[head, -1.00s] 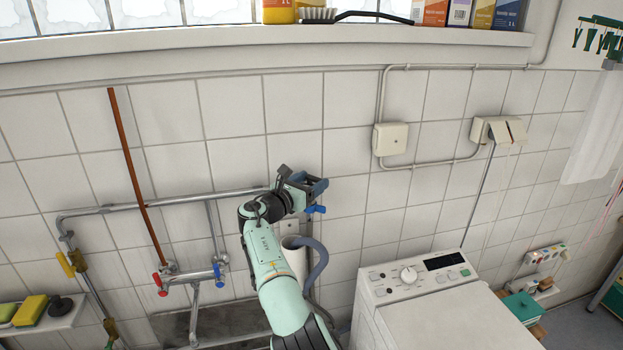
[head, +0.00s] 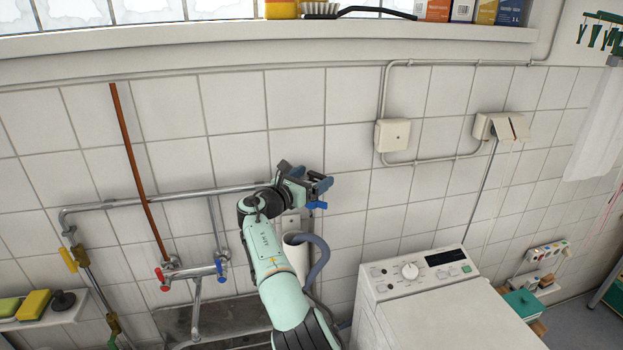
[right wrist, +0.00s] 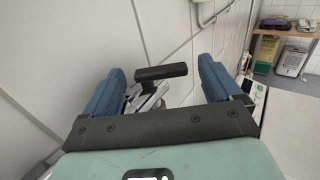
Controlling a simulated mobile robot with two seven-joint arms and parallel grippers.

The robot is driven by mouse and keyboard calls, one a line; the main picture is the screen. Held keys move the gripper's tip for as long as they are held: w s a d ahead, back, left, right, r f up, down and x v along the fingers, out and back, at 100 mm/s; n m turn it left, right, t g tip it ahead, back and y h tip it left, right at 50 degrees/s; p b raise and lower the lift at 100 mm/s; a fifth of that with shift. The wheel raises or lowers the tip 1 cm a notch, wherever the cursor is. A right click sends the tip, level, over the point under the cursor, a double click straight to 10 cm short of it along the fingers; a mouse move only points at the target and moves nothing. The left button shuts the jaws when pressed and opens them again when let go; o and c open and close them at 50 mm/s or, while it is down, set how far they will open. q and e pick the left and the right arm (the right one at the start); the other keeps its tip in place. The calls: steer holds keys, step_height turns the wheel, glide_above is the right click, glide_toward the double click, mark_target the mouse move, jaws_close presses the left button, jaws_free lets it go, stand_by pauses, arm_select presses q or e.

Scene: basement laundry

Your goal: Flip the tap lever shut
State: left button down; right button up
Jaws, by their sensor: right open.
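My right gripper (head: 318,184) is open at the wall, near the right end of the horizontal metal pipe (head: 170,198). In the right wrist view, a dark bar-shaped lever (right wrist: 160,72) on a metal fitting (right wrist: 145,100) stands beyond and between the two spread blue fingers. The lever lies crosswise, with visible gaps to both fingers. In the head view, the gripper hides most of this fitting; a small bright blue part (head: 317,205) shows just below the fingers. I cannot tell if it belongs to the tap. My left gripper is out of view.
A mixer with a red handle (head: 160,274) and blue handle (head: 220,268) sits left above a sink (head: 228,316). A grey hose (head: 320,258) hangs below my gripper. A washing machine (head: 425,285) stands to the right. The wall above my gripper is clear.

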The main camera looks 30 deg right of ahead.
steer(key=shift+s+a+f, duration=0.15)
steer(key=shift+a, duration=0.3)
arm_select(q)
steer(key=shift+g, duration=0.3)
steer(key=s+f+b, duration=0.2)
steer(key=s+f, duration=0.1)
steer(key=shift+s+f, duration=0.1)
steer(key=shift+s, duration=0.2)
arm_select(e)
steer(key=v, duration=1.2)
steer(key=shift+a, duration=0.2)
